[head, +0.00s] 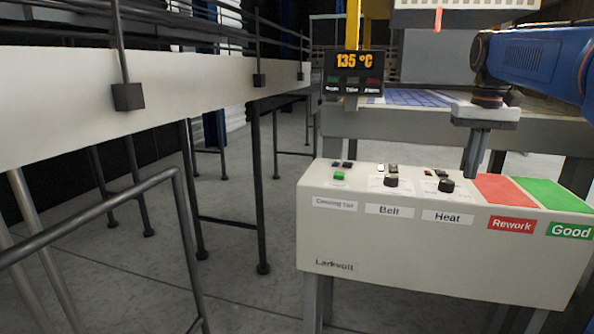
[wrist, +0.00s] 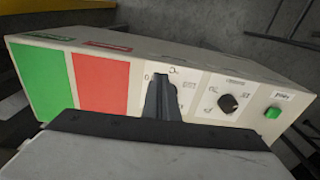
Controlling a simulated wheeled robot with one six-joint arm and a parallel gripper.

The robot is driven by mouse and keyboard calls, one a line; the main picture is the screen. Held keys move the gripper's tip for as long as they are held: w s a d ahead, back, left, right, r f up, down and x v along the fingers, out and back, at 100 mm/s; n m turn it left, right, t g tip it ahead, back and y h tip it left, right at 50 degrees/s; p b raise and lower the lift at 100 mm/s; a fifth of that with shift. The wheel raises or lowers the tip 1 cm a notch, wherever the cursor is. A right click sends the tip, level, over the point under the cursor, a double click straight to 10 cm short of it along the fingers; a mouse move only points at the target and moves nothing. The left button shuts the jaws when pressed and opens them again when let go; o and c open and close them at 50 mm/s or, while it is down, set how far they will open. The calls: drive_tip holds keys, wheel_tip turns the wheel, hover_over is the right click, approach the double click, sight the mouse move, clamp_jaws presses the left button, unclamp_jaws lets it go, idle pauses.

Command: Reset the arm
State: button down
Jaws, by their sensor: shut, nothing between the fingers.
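My gripper (head: 474,172) points down above the top of the beige control box (head: 420,262), just right of the Heat knob (head: 446,185) in the head view. Its fingers are together with nothing between them. In the wrist view the closed fingers (wrist: 158,98) cover most of the Heat knob area; I cannot tell whether they touch it. My blue arm comes in from the upper right of the head view. The Belt knob (head: 391,181) sits to the left and also shows in the wrist view (wrist: 233,103).
The box top also carries a green button (head: 339,175), a red Rework pad (head: 505,189) and a green Good pad (head: 553,193). A display (head: 357,72) reading 135 °C stands behind. A conveyor (head: 60,105) with rails runs along the left. Open floor lies between.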

drive_tip(key=s+a+f+n+t, duration=0.1)
drive_tip(key=s+a+f, duration=0.3)
drive_tip(key=s+f, duration=0.4)
drive_tip(key=s+a+f+n+t, duration=0.1)
drive_tip(key=s+a+f, duration=0.3)
drive_tip(key=s+f, duration=0.5)
drive_tip(key=s+a+f+t, duration=0.2)
drive_tip(key=s+a+f, duration=0.2)
drive_tip(key=s+f, duration=0.4)
drive_tip(key=shift+s+f+n, duration=0.2)
drive_tip(key=shift+s+n, duration=0.2)
drive_tip(key=shift+s, duration=0.15)
